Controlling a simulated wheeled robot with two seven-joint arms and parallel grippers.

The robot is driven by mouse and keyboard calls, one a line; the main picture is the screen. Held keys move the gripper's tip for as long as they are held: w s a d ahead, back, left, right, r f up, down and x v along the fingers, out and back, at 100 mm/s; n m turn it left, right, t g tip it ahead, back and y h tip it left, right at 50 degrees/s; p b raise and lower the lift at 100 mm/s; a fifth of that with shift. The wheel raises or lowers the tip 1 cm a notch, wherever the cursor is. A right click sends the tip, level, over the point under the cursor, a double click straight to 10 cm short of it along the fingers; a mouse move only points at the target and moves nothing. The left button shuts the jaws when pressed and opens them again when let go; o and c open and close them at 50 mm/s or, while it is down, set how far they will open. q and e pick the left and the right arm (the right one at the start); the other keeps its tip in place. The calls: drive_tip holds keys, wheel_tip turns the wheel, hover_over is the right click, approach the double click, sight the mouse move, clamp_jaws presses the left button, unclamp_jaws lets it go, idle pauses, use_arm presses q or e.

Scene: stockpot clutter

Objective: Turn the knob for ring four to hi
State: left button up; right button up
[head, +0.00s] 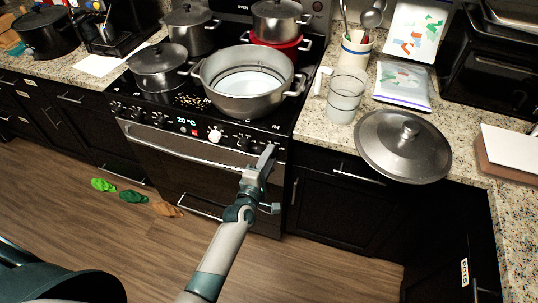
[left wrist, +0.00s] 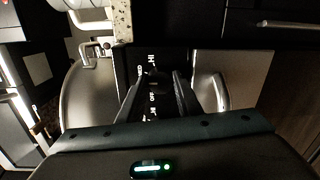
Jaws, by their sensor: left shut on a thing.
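The stove's front panel (head: 182,127) carries a row of dark knobs, one white knob (head: 215,135) and a lit display. My left gripper (head: 266,160) is at the right end of this panel, fingers pointing at it. In the left wrist view my left gripper (left wrist: 157,92) has its two fingers on either side of a dark knob (left wrist: 157,78), shut on it. White "HI" and "LO" markings show on the panel beside this knob. The fingers hide part of the knob, and I cannot tell which way it points. My right gripper is not in view.
A large grey pot (head: 245,100) stands on the front right of the stovetop, with a lidded pot (head: 158,68) to its left. A big round lid (head: 403,147) overhangs the right counter edge. The oven handle (head: 190,148) runs below the knobs. Sandals (head: 134,196) lie on the floor.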

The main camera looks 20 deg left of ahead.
use_arm(q)
drive_tip(key=shift+d+f+m+y+p, duration=0.15)
drive_tip(key=shift+m+y+p, duration=0.3)
drive_tip(key=shift+m, duration=2.6)
drive_tip(key=shift+a+f+m+y+p, duration=0.2)
drive_tip(key=shift+m+p, duration=0.45)
drive_tip(key=shift+m, duration=2.4)
drive_tip(key=shift+r, duration=0.1)
drive_tip(key=o, duration=1)
drive_tip(key=shift+o, duration=0.2)
drive_tip(key=shift+s, duration=0.1)
drive_tip(key=s+b, duration=0.4)
drive_tip(key=s, duration=1.3)
drive_tip(key=shift+s+d+r, duration=0.15)
drive_tip(key=shift+d+r, duration=0.15)
drive_tip(key=shift+r, duration=0.15)
